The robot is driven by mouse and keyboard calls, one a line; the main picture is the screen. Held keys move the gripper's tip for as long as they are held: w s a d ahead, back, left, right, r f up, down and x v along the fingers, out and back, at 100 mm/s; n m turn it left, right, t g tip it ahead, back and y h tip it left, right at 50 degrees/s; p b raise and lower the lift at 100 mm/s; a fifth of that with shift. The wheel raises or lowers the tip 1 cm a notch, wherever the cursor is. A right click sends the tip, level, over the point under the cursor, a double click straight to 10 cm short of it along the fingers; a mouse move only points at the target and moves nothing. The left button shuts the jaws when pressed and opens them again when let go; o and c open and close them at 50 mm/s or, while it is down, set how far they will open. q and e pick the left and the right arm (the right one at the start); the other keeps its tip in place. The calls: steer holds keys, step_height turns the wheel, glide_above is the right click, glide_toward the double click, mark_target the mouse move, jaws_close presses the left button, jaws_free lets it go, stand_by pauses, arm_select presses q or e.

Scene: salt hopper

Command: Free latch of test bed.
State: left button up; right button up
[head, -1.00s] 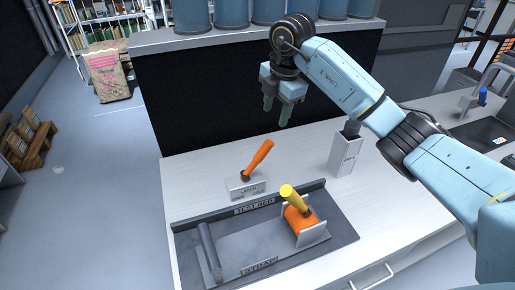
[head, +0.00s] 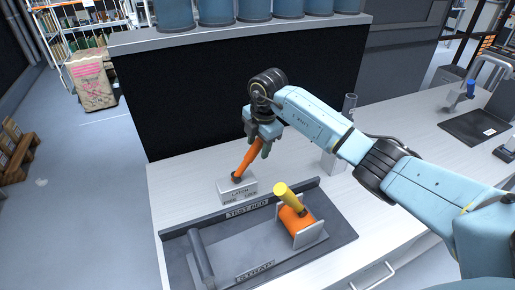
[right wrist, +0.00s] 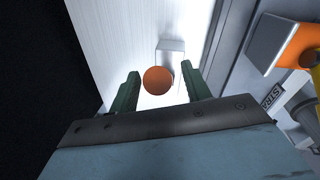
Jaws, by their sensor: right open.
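The latch is an orange lever (head: 250,155) tilted to the right on a white block labelled LATCH (head: 237,188), behind the grey test bed (head: 180,250). My right gripper (head: 258,145) is at the lever's upper end, open. In the right wrist view the lever's round orange end (right wrist: 157,80) lies between the two green fingers (right wrist: 159,88), with gaps to both. The test bed carries an orange drum with a yellow handle (head: 287,196) at its right and a dark roller (head: 201,255) at its left. My left gripper is not in view.
A white box (head: 333,163) stands on the counter behind my right arm. A black panel (head: 210,95) rises behind the counter, with several blue containers (head: 215,10) on top. The counter left of the latch block is clear.

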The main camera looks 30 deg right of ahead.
steer(key=shift+w+f, duration=0.25)
steer(key=shift+f, duration=0.95)
jaws_close()
